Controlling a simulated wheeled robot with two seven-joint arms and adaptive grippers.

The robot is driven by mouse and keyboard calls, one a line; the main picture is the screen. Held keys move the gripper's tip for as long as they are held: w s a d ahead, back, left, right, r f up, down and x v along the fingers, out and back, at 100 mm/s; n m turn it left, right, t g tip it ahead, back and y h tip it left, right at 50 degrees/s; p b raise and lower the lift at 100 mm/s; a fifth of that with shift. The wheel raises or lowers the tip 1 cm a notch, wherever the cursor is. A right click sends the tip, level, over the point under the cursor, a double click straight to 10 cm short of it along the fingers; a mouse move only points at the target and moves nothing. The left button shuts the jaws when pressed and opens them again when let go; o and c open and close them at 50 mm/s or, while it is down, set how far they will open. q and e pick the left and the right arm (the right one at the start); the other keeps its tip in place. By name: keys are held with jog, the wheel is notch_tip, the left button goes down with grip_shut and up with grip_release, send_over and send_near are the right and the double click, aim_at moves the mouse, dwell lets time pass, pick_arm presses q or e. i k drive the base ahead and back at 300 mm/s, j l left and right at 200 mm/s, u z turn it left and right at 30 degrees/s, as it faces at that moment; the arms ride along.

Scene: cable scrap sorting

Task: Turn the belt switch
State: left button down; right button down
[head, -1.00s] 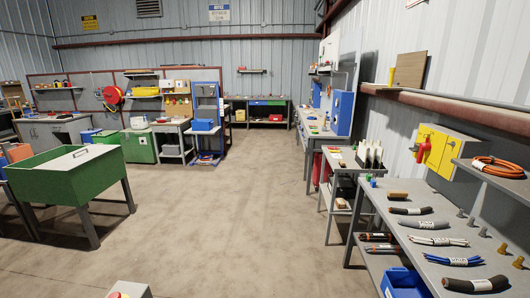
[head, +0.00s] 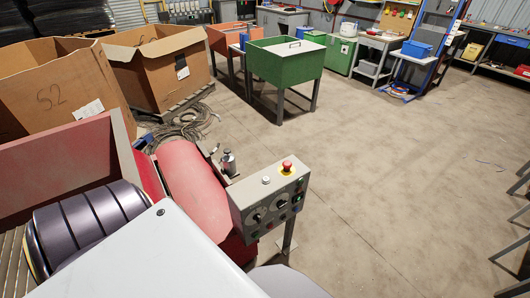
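A grey control box (head: 268,196) stands on a post in the middle of the head view, beside a red machine. Its front panel carries two dark rotary knobs, a left knob (head: 257,217) and a right knob (head: 282,203), with several small buttons or lamps. I cannot read the labels, so I cannot tell which knob is the belt switch or how it is set. A red mushroom button (head: 287,166) on a yellow base and a pale button (head: 266,180) sit on top of the box. Neither gripper is in view.
The red machine (head: 196,188) has a dark ribbed roller (head: 92,226) at lower left. A white panel (head: 150,262) fills the bottom foreground. Cardboard boxes (head: 160,68), a green bin (head: 286,66) and loose cable (head: 186,123) lie beyond. Floor (head: 400,170) right of the box is clear.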

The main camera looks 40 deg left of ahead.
aim_at(282, 203)
jog(key=u, duration=1.15)
